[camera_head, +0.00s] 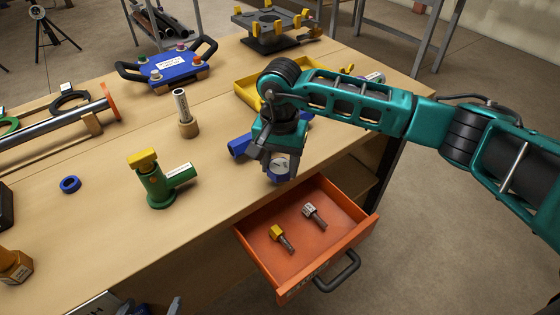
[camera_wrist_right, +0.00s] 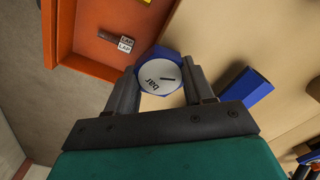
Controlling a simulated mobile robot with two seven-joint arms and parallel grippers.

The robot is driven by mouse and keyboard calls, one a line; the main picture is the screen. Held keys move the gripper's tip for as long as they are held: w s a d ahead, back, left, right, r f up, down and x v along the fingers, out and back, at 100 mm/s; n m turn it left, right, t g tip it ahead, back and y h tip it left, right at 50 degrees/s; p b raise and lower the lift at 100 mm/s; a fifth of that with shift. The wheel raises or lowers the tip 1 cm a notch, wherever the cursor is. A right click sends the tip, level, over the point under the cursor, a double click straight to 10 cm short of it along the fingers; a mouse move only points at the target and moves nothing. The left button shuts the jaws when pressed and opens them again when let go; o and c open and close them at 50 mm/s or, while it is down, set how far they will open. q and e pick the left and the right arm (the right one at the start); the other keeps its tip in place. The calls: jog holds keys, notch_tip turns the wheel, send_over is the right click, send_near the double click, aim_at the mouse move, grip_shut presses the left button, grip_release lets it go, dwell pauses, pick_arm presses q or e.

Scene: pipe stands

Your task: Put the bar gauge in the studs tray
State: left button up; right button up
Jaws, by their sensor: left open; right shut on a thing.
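The bar gauge (camera_wrist_right: 160,75) has a blue rim and a white dial marked "bar". My right gripper (camera_wrist_right: 160,92) is shut on it, a finger on each side. In the head view, the gauge (camera_head: 281,165) is held by the right gripper (camera_head: 279,172) over the bench's front edge, just behind the open orange drawer. My left gripper (camera_head: 155,306) shows only in part at the bottom edge, open and empty. A yellow tray (camera_head: 240,90) lies on the bench, partly hidden behind my right arm. I cannot read a label naming the studs tray.
The orange drawer (camera_head: 340,240) holds a yellow-headed bolt (camera_head: 279,236) and a grey-headed bolt (camera_head: 313,213). A blue block (camera_head: 240,146) lies left of the right gripper. A green fitting (camera_head: 155,185) and a pipe on a wooden base (camera_head: 187,125) stand further left.

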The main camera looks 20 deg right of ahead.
aim_at(280, 166)
jog(key=shift+f+b, duration=0.35)
jog(key=shift+b, duration=0.1)
jog(key=o, duration=1.3)
jog(key=shift+r, duration=0.15)
jog(key=shift+r+p, duration=0.55)
jog(key=shift+p, duration=0.1)
notch_tip(280, 166, up, 12)
jog(key=shift+f, duration=0.25)
